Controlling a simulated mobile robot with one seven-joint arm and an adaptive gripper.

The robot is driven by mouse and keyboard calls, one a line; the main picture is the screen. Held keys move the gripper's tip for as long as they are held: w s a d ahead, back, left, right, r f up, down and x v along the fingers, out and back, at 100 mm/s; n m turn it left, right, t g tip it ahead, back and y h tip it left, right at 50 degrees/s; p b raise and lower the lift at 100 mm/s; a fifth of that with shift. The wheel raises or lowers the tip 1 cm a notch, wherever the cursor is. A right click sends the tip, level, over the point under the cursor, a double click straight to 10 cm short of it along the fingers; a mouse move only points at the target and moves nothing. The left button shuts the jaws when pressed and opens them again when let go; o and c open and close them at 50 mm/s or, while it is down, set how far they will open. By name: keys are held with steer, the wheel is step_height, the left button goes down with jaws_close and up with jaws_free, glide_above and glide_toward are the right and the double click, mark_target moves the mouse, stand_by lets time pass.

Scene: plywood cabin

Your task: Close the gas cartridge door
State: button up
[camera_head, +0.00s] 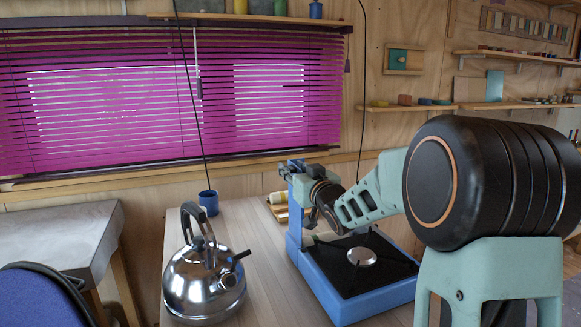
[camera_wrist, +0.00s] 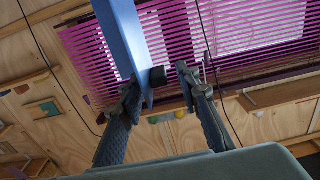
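A blue camping stove (camera_head: 335,298) with a black top and a round silver burner (camera_head: 361,257) stands on the wooden table. A narrow blue panel, which looks like the cartridge door (camera_head: 293,212), stands upright at its left rear. In the wrist view the blue panel (camera_wrist: 122,38) reaches down to the left finger, with a black knob (camera_wrist: 158,76) beside its lower end. My gripper (camera_wrist: 158,88) is open, its fingers on either side of the knob. I cannot tell whether the left finger touches the panel. In the head view my gripper (camera_head: 322,205) is partly hidden by its own wrist.
A shiny kettle (camera_head: 203,284) stands left of the stove. A blue mug (camera_head: 208,203) with a cord behind it and a small wooden tray (camera_head: 278,213) are at the back of the table. Bare tabletop (camera_head: 258,262) lies between kettle and stove.

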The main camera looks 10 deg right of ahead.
steer(key=shift+w+a, duration=0.15)
steer(key=shift+w, duration=0.55)
steer(key=shift+c, duration=0.2)
jaws_close()
